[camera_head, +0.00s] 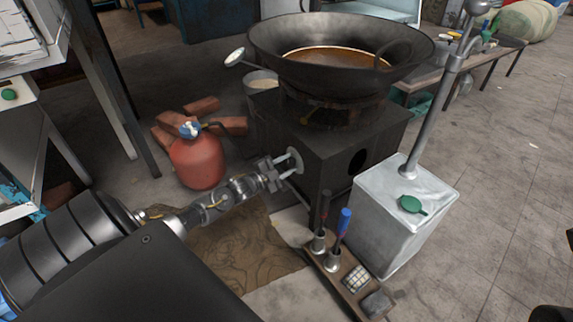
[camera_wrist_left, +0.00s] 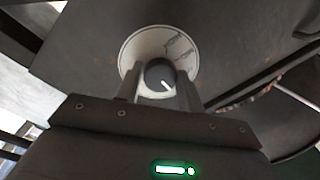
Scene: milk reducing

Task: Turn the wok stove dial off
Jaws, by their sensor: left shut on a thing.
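The wok stove (camera_head: 340,150) is a dark box with a large black wok (camera_head: 340,30) on top, holding brown liquid. Its dial (camera_head: 296,160) is on the front-left face of the stove. The pointer is tilted, running toward the upper right. My right gripper is not in view.
A red gas cylinder (camera_head: 197,160) and bricks (camera_head: 203,106) are left of the stove. A white metal box (camera_head: 395,220) with a pole stands at its right. A low board with tools (camera_head: 345,275) lies in front. Open floor (camera_head: 490,210) is to the right.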

